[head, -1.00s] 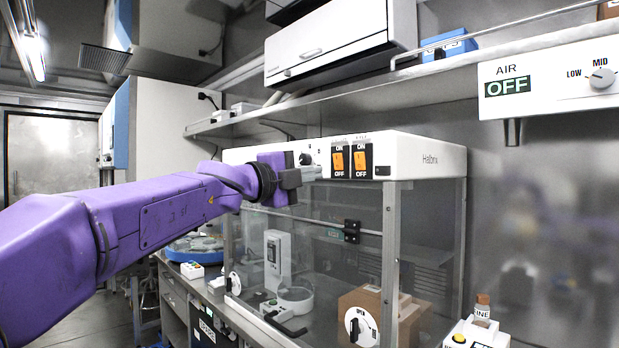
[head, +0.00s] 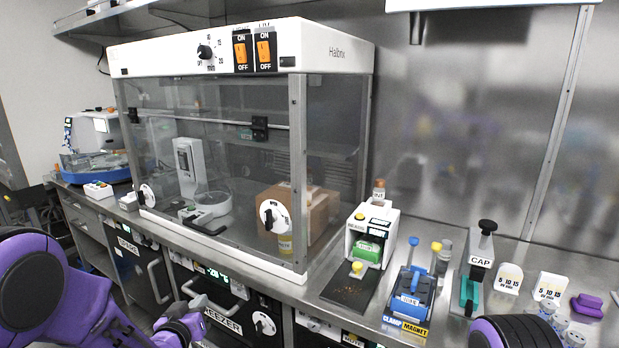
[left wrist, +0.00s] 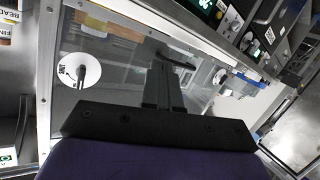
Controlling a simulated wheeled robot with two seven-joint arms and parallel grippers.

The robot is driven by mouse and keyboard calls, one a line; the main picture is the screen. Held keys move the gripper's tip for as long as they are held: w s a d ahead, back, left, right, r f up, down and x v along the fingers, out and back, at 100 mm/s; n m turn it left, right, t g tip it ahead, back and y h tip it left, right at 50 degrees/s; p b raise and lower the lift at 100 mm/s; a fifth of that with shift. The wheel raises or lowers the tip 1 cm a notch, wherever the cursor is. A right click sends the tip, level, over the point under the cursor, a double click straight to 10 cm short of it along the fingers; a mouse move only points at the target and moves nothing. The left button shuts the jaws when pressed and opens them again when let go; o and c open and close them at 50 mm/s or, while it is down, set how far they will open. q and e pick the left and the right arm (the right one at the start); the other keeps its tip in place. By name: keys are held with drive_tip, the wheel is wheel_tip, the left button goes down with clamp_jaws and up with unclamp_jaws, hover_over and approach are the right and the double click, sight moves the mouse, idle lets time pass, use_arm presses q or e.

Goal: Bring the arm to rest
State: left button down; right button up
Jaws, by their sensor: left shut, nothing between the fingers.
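My left arm (head: 75,300) is folded low at the left of the head view. My left gripper (head: 192,315) is partly in view at the lower edge, in front of the bench's front panels. In the left wrist view the dark fingers of my left gripper (left wrist: 162,85) are together and empty. They stand in front of the clear-walled cabinet's pane, apart from the round white dial (left wrist: 80,70). Part of my right arm (head: 515,332) shows at the bottom right. My right gripper is out of view.
The clear-walled Halbrix cabinet (head: 210,52) stands on the bench. To its right are a bead device (head: 372,225), a blue clamp magnet (head: 410,295), a cap device (head: 478,265) and a purple piece (head: 587,305). A freezer (head: 215,310) with a protruding handle is below.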

use_arm(q)
drive_tip(key=s+a+f+n+g+y, duration=0.35)
drive_tip(key=s+f+g, duration=0.25)
drive_tip(key=s+f, duration=1.15)
drive_tip(key=s+f+g, duration=0.3)
drive_tip(key=s+f, duration=0.2)
drive_tip(key=s, duration=0.6)
drive_tip(key=s+f+n+g, duration=0.1)
drive_tip(key=s+f, duration=0.4)
drive_tip(key=s, duration=0.5)
drive_tip(key=shift+s+a+f+g, duration=0.15)
drive_tip(key=shift+s+a+g, duration=0.3)
drive_tip(key=shift+g, duration=0.45)
drive_tip(key=shift+y, duration=0.25)
